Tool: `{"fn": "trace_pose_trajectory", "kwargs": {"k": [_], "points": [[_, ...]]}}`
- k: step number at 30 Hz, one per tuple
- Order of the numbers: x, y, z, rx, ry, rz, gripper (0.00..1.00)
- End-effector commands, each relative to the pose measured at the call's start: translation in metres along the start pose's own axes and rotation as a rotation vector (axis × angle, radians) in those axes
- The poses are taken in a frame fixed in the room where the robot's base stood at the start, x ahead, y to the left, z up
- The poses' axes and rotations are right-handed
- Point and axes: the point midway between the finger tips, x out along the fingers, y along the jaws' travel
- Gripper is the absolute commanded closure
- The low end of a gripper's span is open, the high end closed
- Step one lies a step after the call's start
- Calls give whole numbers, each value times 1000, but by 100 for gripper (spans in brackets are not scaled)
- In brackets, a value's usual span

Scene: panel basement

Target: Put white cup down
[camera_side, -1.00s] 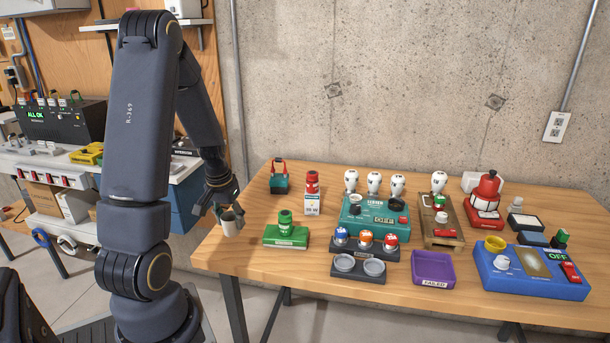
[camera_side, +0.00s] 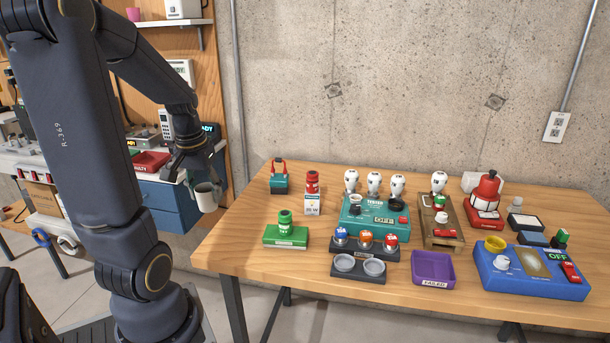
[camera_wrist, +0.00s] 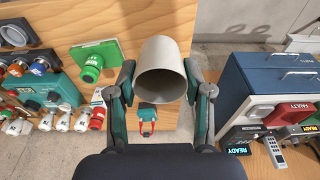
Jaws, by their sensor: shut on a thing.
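The white cup (camera_side: 206,197) is in my gripper (camera_side: 192,182), just left of the wooden table's left edge in the side view. It looks upright or nearly so. In the wrist view the cup (camera_wrist: 162,68) sits between the two fingers of my gripper (camera_wrist: 160,88), with its open mouth facing the camera; it looks empty. My gripper is shut on it. The wooden table (camera_side: 240,247) lies to the right of the cup. In the side view the cup is clear of the tabletop.
A green block with a button (camera_side: 286,236) and a teal block with a red handle (camera_side: 279,178) stand nearest on the table. The table's front left corner is bare. A blue cabinet (camera_side: 172,205) stands behind my gripper at left. Several testers and bulbs crowd the table's right.

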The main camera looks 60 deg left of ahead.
Motion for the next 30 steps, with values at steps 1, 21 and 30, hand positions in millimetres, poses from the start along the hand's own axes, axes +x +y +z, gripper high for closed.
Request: {"fn": "trace_pose_trajectory", "kwargs": {"k": [1,21,30], "points": [[3,3,-18,-3,-6,-2,72],[94,32,-150,19,-5,4,72],[144,37,-179,18,-1,4,72]]}}
